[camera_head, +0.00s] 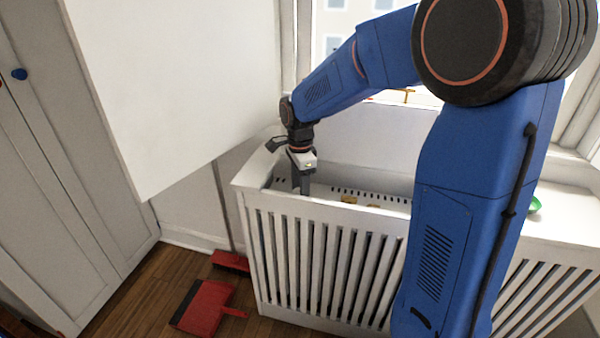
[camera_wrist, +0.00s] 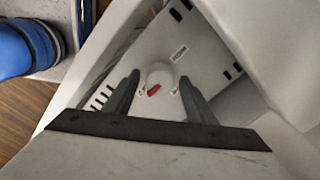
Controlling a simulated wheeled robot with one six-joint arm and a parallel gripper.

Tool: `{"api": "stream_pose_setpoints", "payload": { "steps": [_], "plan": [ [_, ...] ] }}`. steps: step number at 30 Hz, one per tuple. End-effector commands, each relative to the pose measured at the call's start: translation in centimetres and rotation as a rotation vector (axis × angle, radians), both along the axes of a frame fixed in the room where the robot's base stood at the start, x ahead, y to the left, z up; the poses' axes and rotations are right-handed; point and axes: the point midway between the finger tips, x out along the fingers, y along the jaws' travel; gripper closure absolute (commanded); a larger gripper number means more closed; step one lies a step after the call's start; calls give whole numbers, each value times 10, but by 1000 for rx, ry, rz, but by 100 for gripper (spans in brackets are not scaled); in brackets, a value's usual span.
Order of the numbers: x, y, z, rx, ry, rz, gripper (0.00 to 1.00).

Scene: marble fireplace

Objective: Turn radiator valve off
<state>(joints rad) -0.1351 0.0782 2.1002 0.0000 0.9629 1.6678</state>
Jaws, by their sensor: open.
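The radiator valve is a round white knob with a red pointer (camera_wrist: 160,76) on the white radiator's top plate, in the wrist view. Small labels with dark lettering sit beside it; they are too small to read. My gripper (camera_wrist: 158,86) is open, with one dark finger on each side of the knob in the picture. I cannot tell whether the fingers touch it or how far above it they are. In the head view my gripper (camera_head: 303,186) points down into the open top of the white slatted radiator cover (camera_head: 240,186). The knob is hidden there.
A white panel (camera_head: 175,85) hangs left of the arm. A red dustpan (camera_head: 200,306) and a red brush (camera_head: 230,261) are on the wooden floor by the cover's left end. The cover's walls closely surround my gripper. A green object (camera_head: 535,205) lies on the right ledge.

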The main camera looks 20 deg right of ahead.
Motion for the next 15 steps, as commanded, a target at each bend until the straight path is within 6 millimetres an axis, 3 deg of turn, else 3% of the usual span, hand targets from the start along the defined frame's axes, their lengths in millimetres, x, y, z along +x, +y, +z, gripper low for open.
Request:
{"api": "stream_pose_setpoints", "payload": {
  "steps": [5, 15],
  "plan": [
    [1, 0, 25, 0, -4, 0, 49],
    [1, 0, 93, 0, -5, 0, 49]
  ]
}}
